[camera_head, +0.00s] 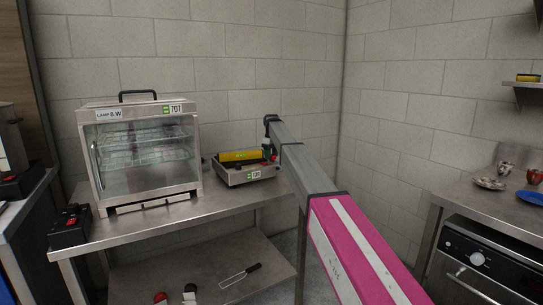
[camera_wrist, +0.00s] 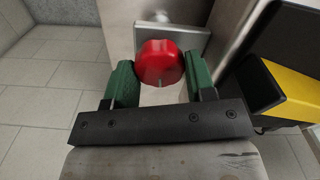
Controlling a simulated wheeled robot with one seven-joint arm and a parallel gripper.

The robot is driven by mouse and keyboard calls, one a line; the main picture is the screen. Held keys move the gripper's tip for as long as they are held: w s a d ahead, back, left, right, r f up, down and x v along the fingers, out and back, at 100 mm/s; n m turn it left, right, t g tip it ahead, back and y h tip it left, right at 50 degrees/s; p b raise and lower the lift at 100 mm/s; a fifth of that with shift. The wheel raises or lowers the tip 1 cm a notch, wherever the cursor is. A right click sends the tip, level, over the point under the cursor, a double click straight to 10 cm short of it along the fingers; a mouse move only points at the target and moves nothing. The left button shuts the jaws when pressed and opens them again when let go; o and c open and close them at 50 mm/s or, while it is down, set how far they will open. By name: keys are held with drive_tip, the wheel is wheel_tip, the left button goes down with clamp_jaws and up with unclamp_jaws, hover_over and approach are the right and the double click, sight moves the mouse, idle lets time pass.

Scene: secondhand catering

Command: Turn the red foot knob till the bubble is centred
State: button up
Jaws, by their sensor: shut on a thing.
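The red foot knob (camera_wrist: 160,62) sits between the two green finger pads of my gripper (camera_wrist: 158,82) in the wrist view, with a pad against each side. My gripper is shut on it. In the head view my gripper (camera_head: 268,150) is at the right end of a low steel device with a yellow level (camera_head: 241,156) on its top. The knob is mostly hidden there; only a small red spot shows. The level's yellow side also shows at the right in the wrist view (camera_wrist: 291,92). The bubble is too small to make out.
A glass-fronted display warmer (camera_head: 140,150) stands on the steel table (camera_head: 165,218) left of the device, with a black box with red buttons (camera_head: 70,226) at the table's left end. A lower shelf (camera_head: 200,268) holds a spatula. A counter with an oven stands at right.

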drive_tip(key=shift+m, duration=1.6)
drive_tip(key=o, duration=0.6)
drive_tip(key=shift+o, duration=0.2)
wheel_tip(320, 180, up, 11)
drive_tip(key=shift+d+f, duration=0.1)
drive_tip(key=shift+f, duration=0.05)
